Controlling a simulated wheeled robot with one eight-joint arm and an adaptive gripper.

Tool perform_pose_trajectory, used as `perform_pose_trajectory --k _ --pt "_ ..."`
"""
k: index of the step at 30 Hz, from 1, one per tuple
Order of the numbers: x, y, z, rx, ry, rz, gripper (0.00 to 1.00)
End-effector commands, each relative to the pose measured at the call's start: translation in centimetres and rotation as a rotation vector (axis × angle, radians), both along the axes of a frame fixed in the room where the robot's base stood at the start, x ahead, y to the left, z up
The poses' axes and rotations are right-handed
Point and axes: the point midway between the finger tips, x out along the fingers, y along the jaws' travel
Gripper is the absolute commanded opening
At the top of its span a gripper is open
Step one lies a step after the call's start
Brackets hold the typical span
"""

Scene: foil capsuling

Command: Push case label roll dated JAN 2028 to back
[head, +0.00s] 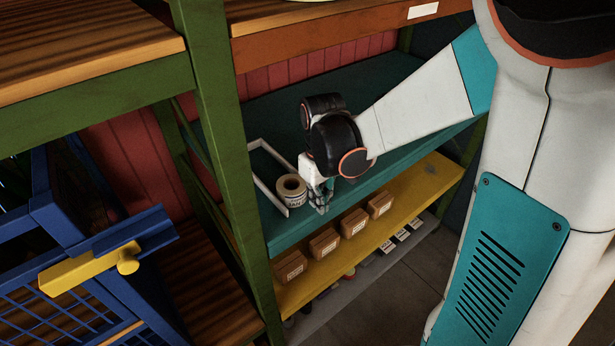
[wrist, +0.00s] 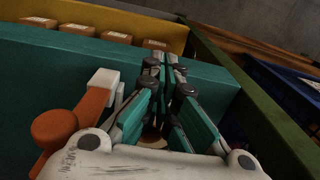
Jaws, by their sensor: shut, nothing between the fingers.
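The label roll (head: 291,188) stands on the teal shelf (head: 330,110), near its front edge at the left end. It is a tan ring with a white printed label on its side; the date is too small to read. A white rail frame (head: 268,178) lies around or beside it on the shelf. My gripper (head: 321,207) is shut and empty, pointing down just right of the roll; I cannot tell whether they touch. In the wrist view my gripper (wrist: 165,75) shows closed fingers, and a small tan piece of the roll (wrist: 152,141) shows below them, mostly hidden.
A green post (head: 225,140) stands left of the roll. A yellow shelf (head: 400,215) with several brown boxes (head: 353,222) is below. A wooden shelf (head: 330,20) is above. A blue cage (head: 80,250) stands at the left. The teal shelf behind the roll is clear.

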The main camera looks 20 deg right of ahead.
Motion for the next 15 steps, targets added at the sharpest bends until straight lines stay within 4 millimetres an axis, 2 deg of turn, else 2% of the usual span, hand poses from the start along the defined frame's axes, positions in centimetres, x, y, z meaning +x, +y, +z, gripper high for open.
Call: perform_pose_trajectory --k 1,6,9,15 --pt "0.0 0.0 -1.2 0.000 0.000 0.000 0.00" --pt "0.0 0.0 -4.3 0.000 0.000 0.000 0.00" --pt "1.6 0.5 -4.1 0.000 0.000 0.002 0.00" --pt "3.3 1.1 -4.0 0.000 0.000 0.001 0.00"
